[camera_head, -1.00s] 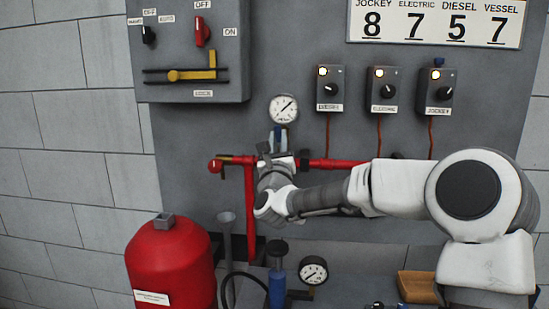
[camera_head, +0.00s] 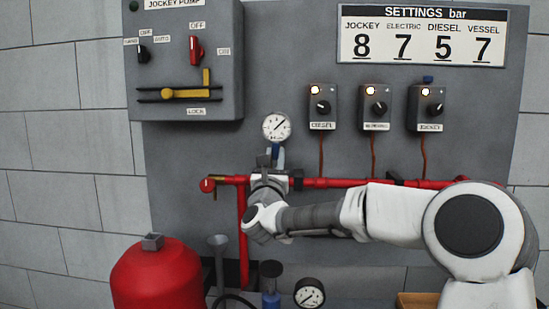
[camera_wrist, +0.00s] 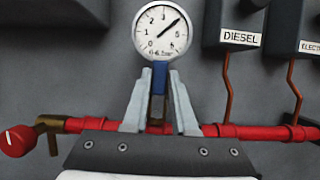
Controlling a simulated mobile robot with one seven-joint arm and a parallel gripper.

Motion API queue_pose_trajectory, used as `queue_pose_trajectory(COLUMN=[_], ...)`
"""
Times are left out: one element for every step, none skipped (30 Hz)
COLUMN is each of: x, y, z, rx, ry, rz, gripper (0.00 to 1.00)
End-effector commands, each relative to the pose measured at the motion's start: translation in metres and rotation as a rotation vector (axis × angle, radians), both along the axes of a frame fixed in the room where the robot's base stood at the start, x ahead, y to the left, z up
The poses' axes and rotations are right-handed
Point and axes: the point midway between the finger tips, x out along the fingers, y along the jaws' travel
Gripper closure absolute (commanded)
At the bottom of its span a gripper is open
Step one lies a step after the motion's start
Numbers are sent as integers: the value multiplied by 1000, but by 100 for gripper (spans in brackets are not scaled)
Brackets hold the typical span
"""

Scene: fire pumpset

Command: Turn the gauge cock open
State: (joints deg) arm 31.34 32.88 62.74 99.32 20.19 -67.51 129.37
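In the head view my gripper (camera_head: 274,158) is just under the dial, and my wrist hides part of the pipe.
The red pipe (camera_head: 335,183) runs across the panel behind my arm. A brass valve with a red knob (camera_head: 207,185) is at its left end. Several control boxes (camera_head: 322,107) are at upper right. A red tank (camera_head: 158,278) and another gauge (camera_head: 309,293) are below.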

Motion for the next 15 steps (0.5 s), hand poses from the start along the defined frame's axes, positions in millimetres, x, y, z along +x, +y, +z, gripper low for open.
queue_pose_trajectory(x=[0,0,0,0,0,0,0,0,0,0,0,0,0,-1,-3], y=[-1,-1,-1,-1,-1,0,0,0,0,0,0,0,0,0,1], z=[1,1,1,0,0,0,0,0,0,0,0,-1,-1,-1,-2], rx=[0,1,-1,-1,-1,-1,-2,-2,-2,-2,-2,-2,-2,-2,-3], ry=[-2,-1,-1,-1,-1,0,0,0,0,0,1,1,1,1,2], rz=[-2,-2,-1,-1,-1,-1,-1,-1,-1,-1,-1,-1,-1,0,0], gripper=[64,59,52,46,46,46,46,46,46,46,46,46,46,46,46])
